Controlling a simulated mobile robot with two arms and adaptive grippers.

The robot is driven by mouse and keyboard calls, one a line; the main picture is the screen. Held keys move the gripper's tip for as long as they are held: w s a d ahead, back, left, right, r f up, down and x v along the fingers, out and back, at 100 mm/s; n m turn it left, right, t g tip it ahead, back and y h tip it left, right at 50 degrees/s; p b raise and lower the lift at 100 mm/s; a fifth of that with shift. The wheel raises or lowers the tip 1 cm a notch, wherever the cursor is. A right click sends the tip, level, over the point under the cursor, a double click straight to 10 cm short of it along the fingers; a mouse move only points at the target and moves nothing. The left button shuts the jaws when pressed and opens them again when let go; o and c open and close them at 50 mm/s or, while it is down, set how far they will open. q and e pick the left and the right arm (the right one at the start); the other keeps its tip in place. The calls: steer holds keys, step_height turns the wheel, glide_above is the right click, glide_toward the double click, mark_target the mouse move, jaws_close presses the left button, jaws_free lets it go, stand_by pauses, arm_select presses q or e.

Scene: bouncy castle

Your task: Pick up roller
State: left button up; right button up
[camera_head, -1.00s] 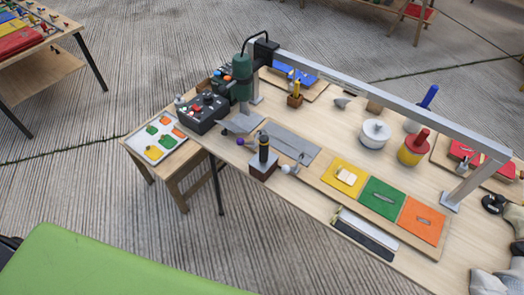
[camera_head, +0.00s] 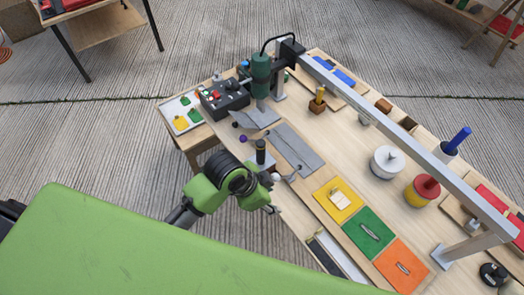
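I cannot tell for certain which thing is the roller. One candidate is an upright black-handled tool (camera_head: 261,153) on the near side of the table, just above my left arm; its base is partly hidden. Another upright tool with a blue handle (camera_head: 459,139) stands in a pale holder at the right. My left gripper (camera_head: 271,209) is at the near edge of the table, below the black-handled tool and left of the yellow pad (camera_head: 330,207). Its fingers are too small to show whether they are open. My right gripper is not in view.
A grey metal beam (camera_head: 400,138) spans the table diagonally. A black button box (camera_head: 223,98), a white lidded pot (camera_head: 387,162), a red-topped yellow pot (camera_head: 422,190), a green pad (camera_head: 369,231) and an orange pad (camera_head: 402,266) stand on it. My green body fills the lower left.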

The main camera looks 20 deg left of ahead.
arm_select(q)
step_height(320, 180, up, 3)
steer(key=w+d+m, duration=0.2)
steer(key=d+m, duration=0.1)
step_height(320, 180, up, 12)
steer(key=m+g+y, duration=0.3)
steer(key=m+y, duration=0.1)
steer(key=m, duration=0.9)
glide_above(260, 143)
steer(key=shift+s+d, duration=0.1)
step_height(260, 143, down, 8)
steer(key=shift+f+p, duration=0.2)
steer(key=shift+p, duration=0.75)
step_height(260, 143, down, 4)
steer(key=shift+f+p, duration=0.1)
steer(key=shift+p, duration=0.8)
steer(key=shift+f, duration=0.5)
steer(key=shift+w, duration=0.2)
jaws_close()
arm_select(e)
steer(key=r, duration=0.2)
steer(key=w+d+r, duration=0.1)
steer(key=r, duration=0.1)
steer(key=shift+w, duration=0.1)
